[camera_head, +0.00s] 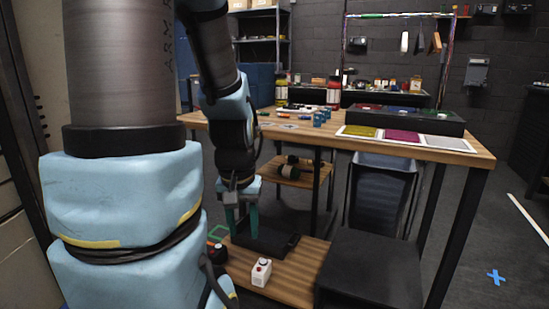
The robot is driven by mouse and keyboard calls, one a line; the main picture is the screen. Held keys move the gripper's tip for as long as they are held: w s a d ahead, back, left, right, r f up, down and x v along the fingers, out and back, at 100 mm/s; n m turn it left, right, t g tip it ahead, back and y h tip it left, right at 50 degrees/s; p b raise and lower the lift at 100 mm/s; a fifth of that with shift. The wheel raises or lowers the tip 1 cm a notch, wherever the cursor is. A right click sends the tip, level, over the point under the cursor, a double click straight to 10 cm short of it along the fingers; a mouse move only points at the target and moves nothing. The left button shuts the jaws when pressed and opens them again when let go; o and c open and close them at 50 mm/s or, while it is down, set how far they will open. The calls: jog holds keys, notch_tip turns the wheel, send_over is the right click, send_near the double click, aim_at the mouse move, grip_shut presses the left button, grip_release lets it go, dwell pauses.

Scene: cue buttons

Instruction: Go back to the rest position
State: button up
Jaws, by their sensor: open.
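My gripper (242,218) points down over the low wooden shelf in front of the table, with its two teal fingers apart. It looks empty. A dark round button box (217,252) with some red and orange sits at the left, partly hidden by my arm. A black flat tray (268,240) lies just beside the fingers. I cannot tell whether the fingers touch it.
The wooden table (455,156) bears yellow, magenta and grey mats (402,136), bottles (333,92) and small blue items. A black box (362,270) stands right of the low surface. A grey bin (384,180) is under the table.

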notch_tip(320, 180, up, 19)
jog(key=p, duration=1.6)
jog(key=shift+f, duration=0.2)
